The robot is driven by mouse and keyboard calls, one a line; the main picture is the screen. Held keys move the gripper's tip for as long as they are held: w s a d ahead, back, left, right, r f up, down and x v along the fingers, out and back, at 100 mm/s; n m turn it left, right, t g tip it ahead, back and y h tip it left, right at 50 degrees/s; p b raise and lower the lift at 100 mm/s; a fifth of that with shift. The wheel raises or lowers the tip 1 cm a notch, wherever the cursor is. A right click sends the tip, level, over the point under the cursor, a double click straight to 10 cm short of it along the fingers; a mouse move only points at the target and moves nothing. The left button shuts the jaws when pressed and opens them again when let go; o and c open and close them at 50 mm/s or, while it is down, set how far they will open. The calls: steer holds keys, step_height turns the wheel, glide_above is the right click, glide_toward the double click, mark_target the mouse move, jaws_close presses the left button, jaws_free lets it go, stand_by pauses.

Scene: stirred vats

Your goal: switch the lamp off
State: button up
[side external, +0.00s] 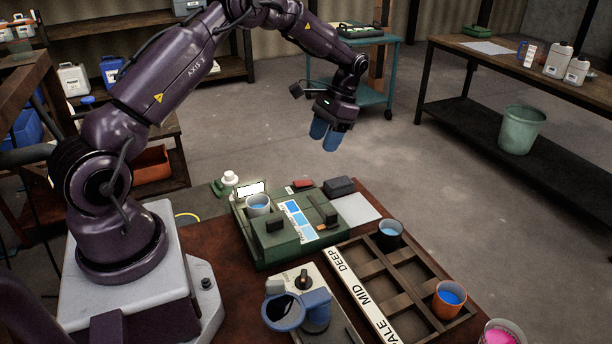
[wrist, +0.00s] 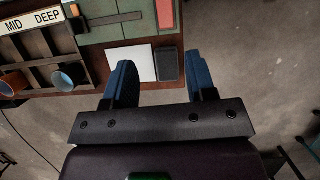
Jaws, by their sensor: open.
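A small panel glowing white (side external: 250,188), which appears to be the lamp, stands at the back left of a green bench unit (side external: 268,246). My gripper (side external: 325,137) is open and empty, above and behind the unit. In the wrist view its blue fingers (wrist: 160,62) are spread apart over the table's edge.
A black block (side external: 340,186) and white sheet (side external: 356,209) lie beside the unit. A compartment tray (side external: 408,290) holds cups at right. A grey device with a rotary knob (side external: 303,281) stands in front. Air around my gripper is clear.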

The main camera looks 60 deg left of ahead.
mark_target(302, 182)
steer(key=shift+m, duration=0.3)
steer(key=x, duration=1.1)
steer(key=shift+s+a, duration=0.15)
steer(key=shift+a, duration=0.25)
steer(key=shift+c, duration=0.5)
steer(key=shift+r, duration=0.1)
steer(key=c, duration=0.8)
steer(key=shift+s+t, duration=0.2)
steer(key=shift+t, duration=0.85)
steer(key=shift+s+t, duration=0.25)
steer(key=shift+t, duration=0.8)
steer(key=o, duration=0.9)
steer(key=shift+r, duration=0.15)
